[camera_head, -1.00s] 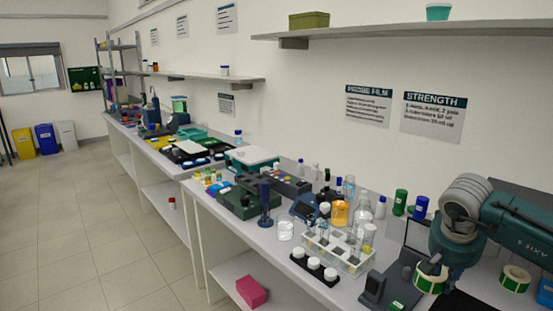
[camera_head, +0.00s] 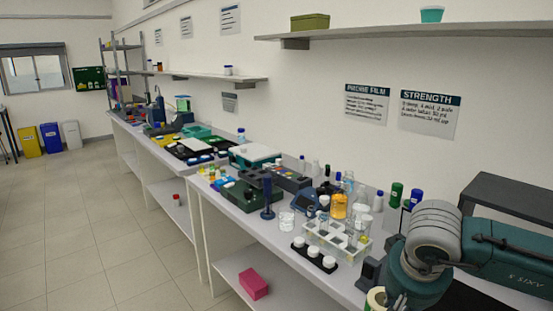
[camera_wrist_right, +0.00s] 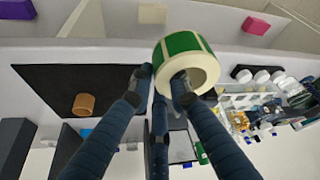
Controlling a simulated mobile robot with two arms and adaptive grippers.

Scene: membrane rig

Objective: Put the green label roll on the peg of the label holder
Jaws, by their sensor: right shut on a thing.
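The green label roll (camera_wrist_right: 184,58), a ring with green labels and a pale core, is in my right gripper (camera_wrist_right: 163,82) in the right wrist view. One fingertip is inside its hole and another is outside, pinching the ring's wall. In the head view, the pale edge of the roll (camera_head: 376,298) shows at the bottom, mostly hidden by my right arm and the frame edge. I cannot make out the label holder or its peg for certain. A short orange-brown cylinder (camera_wrist_right: 84,104) sits on a black mat (camera_wrist_right: 50,80), apart from the gripper. My left gripper is not in view.
A white tube rack (camera_head: 338,240) and a black strip with white-capped jars (camera_head: 314,256) stand left of my arm. A dark grey device (camera_head: 370,272) is close beside it. Bottles and beakers crowd behind. The black mat is mostly clear.

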